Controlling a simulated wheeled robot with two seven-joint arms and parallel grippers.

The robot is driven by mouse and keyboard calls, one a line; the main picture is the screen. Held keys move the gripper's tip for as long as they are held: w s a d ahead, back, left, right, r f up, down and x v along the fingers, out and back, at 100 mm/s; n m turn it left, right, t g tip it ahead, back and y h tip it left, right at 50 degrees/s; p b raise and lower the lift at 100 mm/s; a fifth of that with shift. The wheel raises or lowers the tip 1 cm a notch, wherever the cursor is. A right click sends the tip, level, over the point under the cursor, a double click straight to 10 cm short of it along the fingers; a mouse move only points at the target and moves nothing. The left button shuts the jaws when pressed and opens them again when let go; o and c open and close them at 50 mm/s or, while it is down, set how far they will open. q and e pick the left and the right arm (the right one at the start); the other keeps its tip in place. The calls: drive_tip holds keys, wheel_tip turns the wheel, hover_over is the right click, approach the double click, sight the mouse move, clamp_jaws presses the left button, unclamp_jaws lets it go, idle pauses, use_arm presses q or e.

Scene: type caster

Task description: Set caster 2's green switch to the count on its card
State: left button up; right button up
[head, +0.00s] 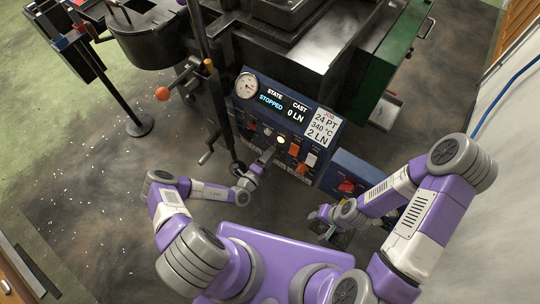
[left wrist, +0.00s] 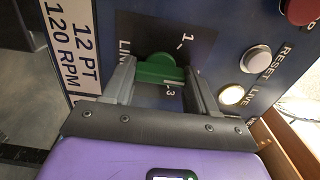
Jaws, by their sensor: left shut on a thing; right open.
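The green switch (left wrist: 158,70) sits between my left gripper's fingers in the left wrist view, on a dark dial plate lettered LINE. A 1 shows above right of it and a 3 just below. No 2 is visible, and I cannot tell exactly which mark it points to. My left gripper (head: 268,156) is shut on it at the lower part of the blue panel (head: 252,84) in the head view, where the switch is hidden. A white card (head: 321,128) there reads 24 PT, 340 °C, 2 LN. My right gripper (head: 322,222) is open and empty, low at the right.
The display (head: 281,103) reads STOPPED and 0 LN. Lit LIVE (left wrist: 232,95) and white RESET (left wrist: 256,59) buttons are close right of my left gripper. Another card (left wrist: 75,45) reads 12 PT, 120 RPM. A crank lever (head: 208,150) stands left of the panel.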

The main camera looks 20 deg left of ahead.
use_arm(q)
drive_tip(key=o, duration=1.1)
drive_tip(key=shift+c, duration=0.2)
drive_tip(key=shift+s, duration=0.1)
drive_tip(key=p+v, duration=0.1)
drive_tip(key=v, duration=0.6)
drive_tip(key=shift+s+p, duration=0.2)
drive_tip(key=shift+p, duration=0.1)
drive_tip(key=shift+r, duration=0.1)
